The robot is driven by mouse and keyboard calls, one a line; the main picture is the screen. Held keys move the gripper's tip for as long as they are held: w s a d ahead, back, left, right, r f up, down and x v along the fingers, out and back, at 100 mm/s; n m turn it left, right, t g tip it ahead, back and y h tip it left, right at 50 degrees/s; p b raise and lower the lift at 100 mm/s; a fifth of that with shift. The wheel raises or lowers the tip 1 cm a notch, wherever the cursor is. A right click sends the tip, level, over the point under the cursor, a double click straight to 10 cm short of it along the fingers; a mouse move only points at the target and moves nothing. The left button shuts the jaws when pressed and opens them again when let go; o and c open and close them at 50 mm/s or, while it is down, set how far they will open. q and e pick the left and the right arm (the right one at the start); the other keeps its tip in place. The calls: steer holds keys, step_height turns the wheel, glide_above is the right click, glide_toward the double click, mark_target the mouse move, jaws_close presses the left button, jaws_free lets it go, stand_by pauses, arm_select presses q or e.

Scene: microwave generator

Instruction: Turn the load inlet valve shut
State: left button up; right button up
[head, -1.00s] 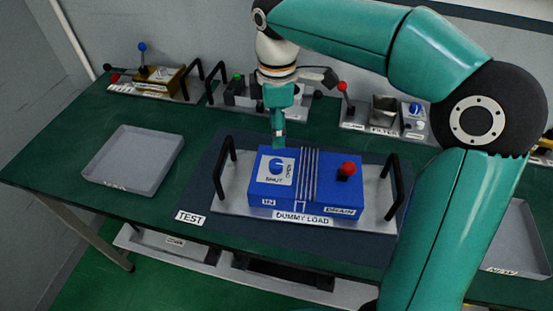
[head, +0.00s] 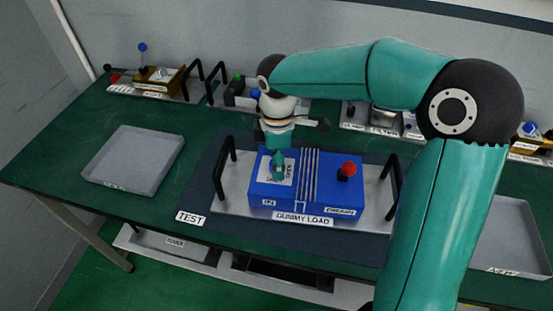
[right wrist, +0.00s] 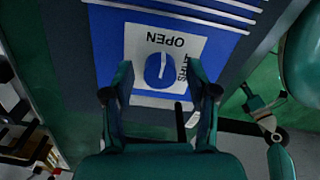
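The dummy load (head: 330,190) is a blue box on a grey plate with black handles, on the dark test mat. Its inlet valve is a round blue knob (right wrist: 155,72) on a white label with the words OPEN and SHUT. The knob's white mark points toward OPEN in the right wrist view. My right gripper (head: 279,174) is just above the knob and hides most of it in the head view. In the right wrist view the right gripper (right wrist: 160,82) has its fingers apart, one on each side of the knob, with gaps.
A red knob (head: 348,169) stands on the box's right part, near the DRAIN label. The plate's black handles (head: 227,170) rise at both sides. An empty grey tray (head: 134,163) lies to the left. Several other units stand along the back edge.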

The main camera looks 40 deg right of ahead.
jaws_close()
steer(key=shift+m, duration=0.3)
steer(key=m+b, duration=0.1)
steer(key=m, duration=0.7)
steer(key=shift+m+b, duration=0.3)
steer(key=m, duration=0.4)
steer(key=shift+a+b, duration=0.1)
steer(key=shift+b, duration=0.3)
steer(key=shift+m, duration=2.4)
